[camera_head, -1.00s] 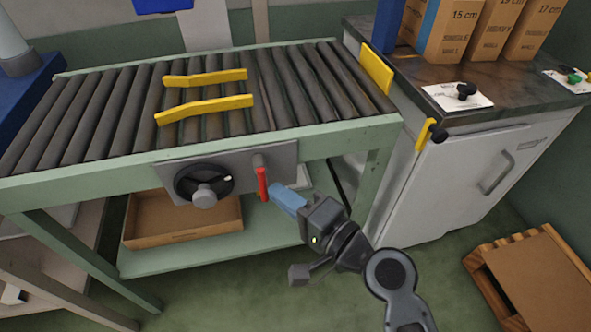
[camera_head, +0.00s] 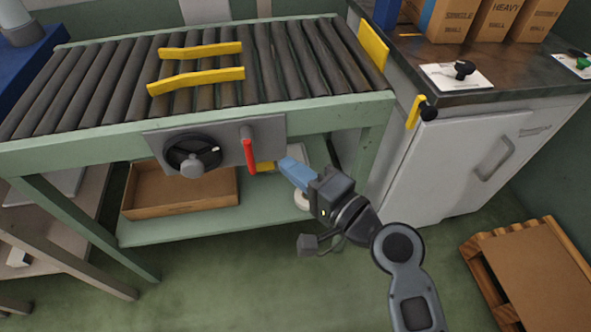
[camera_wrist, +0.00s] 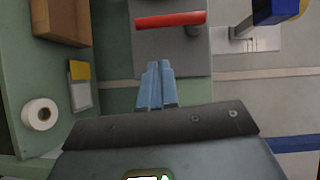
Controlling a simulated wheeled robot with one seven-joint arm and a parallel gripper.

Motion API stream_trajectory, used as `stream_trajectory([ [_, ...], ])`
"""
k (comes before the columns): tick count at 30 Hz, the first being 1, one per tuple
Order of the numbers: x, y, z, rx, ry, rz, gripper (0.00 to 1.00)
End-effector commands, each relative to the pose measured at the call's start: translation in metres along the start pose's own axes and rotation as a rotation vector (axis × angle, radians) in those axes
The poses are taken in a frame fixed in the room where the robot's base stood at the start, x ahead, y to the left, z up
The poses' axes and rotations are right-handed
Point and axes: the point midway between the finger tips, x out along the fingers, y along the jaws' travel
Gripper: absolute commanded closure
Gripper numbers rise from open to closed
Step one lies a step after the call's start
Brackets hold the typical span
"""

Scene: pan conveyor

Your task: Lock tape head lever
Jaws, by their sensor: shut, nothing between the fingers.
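A red lever (camera_head: 250,156) hangs nearly straight down from a grey pivot on the grey plate (camera_head: 222,140) at the front of the conveyor frame. In the wrist view the red lever (camera_wrist: 170,19) lies across the top, ahead of my fingertips. My gripper (camera_head: 283,162) is to the right of the lever, with a visible gap between them. Its blue fingers (camera_wrist: 160,64) are together and empty. A black handwheel (camera_head: 192,155) sits on the same plate, left of the lever. No label on the lever can be read.
The roller conveyor (camera_head: 110,85) carries two yellow bars. A cardboard tray (camera_head: 180,192) and a white roll (camera_wrist: 40,114) are on the shelf below. A white cabinet (camera_head: 450,170) stands right, with boxes on its counter. A wooden pallet (camera_head: 530,270) lies lower right.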

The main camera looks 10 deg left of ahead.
Motion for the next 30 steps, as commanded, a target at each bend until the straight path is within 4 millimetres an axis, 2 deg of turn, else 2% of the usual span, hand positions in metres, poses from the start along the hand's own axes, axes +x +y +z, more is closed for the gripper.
stream_trajectory([
  [15,-0.081,0.004,0.000,0.002,0.004,0.002,1.00],
  [18,-0.091,0.004,0.000,0.001,0.001,0.001,1.00],
  [23,-0.099,0.005,0.000,0.001,0.002,0.001,1.00],
  [30,-0.100,0.005,0.000,0.000,0.001,0.001,1.00],
])
